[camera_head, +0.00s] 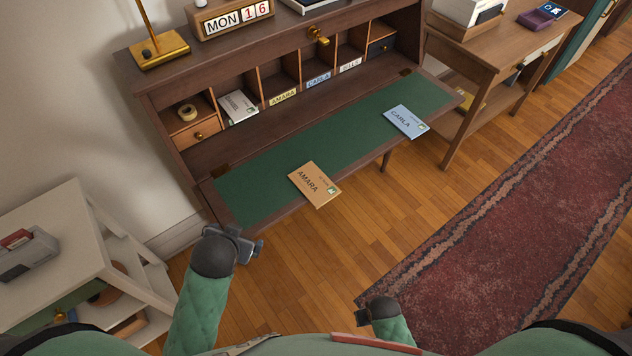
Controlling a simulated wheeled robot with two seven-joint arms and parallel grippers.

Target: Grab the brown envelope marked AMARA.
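The brown envelope marked AMARA (314,184) lies on the front edge of the desk's green writing surface (272,182), with its near end over the edge. My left gripper (250,246) is below and to the left of the envelope, apart from it, near the desk's front left corner. Its fingers are small and partly hidden, so I cannot tell how far apart they are. My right gripper (368,310) is low in the middle, over the floor, away from the desk. Its fingers are not clear.
A blue envelope marked CARLA (405,121) lies on the writing surface's right part. The desk's pigeonholes carry labels, one reading AMARA (283,97). A white shelf unit (75,240) stands at left. A side table (500,50) stands at right. Wooden floor and a red rug (520,220) lie clear.

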